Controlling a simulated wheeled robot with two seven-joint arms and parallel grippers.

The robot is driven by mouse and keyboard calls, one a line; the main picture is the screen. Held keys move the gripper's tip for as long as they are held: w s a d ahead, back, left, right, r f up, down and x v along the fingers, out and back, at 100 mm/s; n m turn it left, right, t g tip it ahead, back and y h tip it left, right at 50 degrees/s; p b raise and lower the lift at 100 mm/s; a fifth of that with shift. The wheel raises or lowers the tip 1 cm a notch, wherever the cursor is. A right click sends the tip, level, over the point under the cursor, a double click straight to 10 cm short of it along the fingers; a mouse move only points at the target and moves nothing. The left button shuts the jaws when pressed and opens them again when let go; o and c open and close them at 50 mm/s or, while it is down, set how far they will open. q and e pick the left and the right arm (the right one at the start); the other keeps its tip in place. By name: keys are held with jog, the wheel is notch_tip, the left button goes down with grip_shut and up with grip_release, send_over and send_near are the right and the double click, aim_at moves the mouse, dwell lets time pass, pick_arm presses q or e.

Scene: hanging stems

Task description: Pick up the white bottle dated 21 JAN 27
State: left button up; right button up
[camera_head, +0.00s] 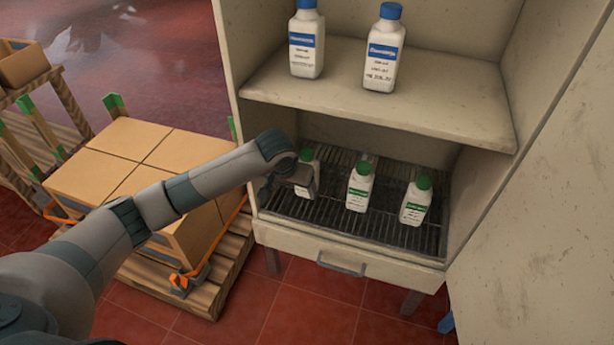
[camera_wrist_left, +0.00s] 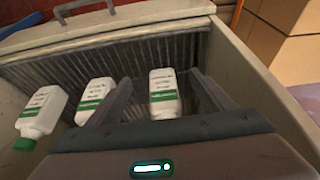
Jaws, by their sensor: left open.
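Three white bottles with green caps and green label bands stand on the lower rack: the left bottle (camera_head: 311,166), the middle bottle (camera_head: 359,188) and the right bottle (camera_head: 415,203). Two white bottles with blue caps, a left one (camera_head: 306,45) and a right one (camera_head: 382,55), stand on the upper shelf. The label dates are too small to read. My left gripper (camera_head: 287,181) is open at the left green-capped bottle and partly hides it. In the left wrist view, that bottle (camera_wrist_left: 164,88) shows between the open fingers (camera_wrist_left: 162,90), with gaps on both sides. My right gripper is out of view.
The cabinet's side walls and upper shelf (camera_head: 380,95) enclose the dark slatted rack (camera_head: 335,212). A drawer with a handle (camera_head: 341,264) is below. Stacked cardboard boxes (camera_head: 130,160) on a pallet stand left of the cabinet. A large panel (camera_head: 550,200) is at right.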

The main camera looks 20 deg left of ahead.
aim_at(305, 160)
pick_arm(q)
jog(key=w, duration=0.4)
jog(key=w+b, duration=0.1)
jog(key=w, duration=0.3)
jog(key=shift+w+d, duration=0.2)
jog(key=shift+w, duration=0.7)
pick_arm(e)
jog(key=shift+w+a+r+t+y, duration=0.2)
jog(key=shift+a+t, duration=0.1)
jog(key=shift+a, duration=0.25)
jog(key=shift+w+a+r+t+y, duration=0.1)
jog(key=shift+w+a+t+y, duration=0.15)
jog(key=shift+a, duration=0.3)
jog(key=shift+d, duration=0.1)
